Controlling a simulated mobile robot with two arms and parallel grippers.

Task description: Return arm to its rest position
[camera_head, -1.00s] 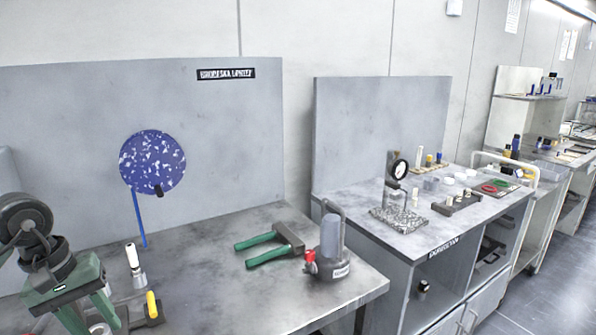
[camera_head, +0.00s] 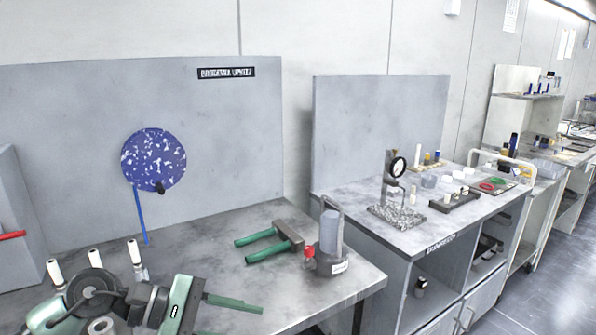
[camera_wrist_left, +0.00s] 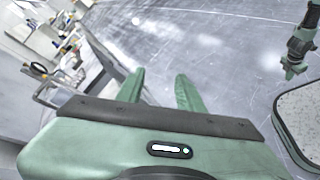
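My left gripper (camera_head: 243,320) is low at the front left of the near bench in the head view, pointing right. Its two green fingers are apart with nothing between them. In the left wrist view the open fingers (camera_wrist_left: 160,78) point out over the grey floor. What looks like my right gripper (camera_wrist_left: 289,72) hangs at the upper right of that view, small, its finger gap unclear. It is not in the head view.
The near bench (camera_head: 215,235) holds a tool with two green prongs (camera_head: 268,240), a grey bottle (camera_head: 330,235) with a red part, and several white-topped pieces (camera_head: 134,252). A speckled blue disc (camera_head: 153,160) is on the back panel. A second bench (camera_head: 345,195) stands right.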

